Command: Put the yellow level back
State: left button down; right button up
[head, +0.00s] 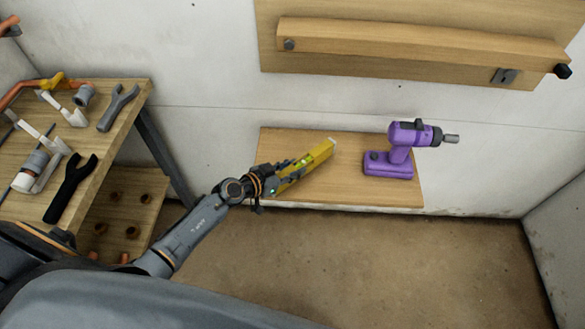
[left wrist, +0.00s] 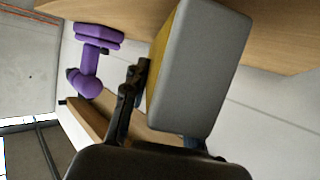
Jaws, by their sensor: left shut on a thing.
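The yellow level (head: 318,157) is a long yellow bar with a pale end. My left gripper (head: 285,178) is shut on it and holds it over the left part of a wooden shelf (head: 345,190) on the wall. In the left wrist view the level (left wrist: 201,65) shows a large grey end and a yellow side, between the dark fingers of the gripper (left wrist: 160,115). I cannot tell whether the level touches the shelf. My right gripper is not in view.
A purple drill (head: 390,160) stands on the shelf's right part, right of the level. A wooden board with a rail (head: 420,45) is fixed above. A workbench (head: 105,150) with wrenches and pipe parts stands at left. The floor in front is clear.

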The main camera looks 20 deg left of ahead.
pick_arm(q)
jog(key=shift+f+b, duration=0.35)
jog(key=shift+f, duration=0.3)
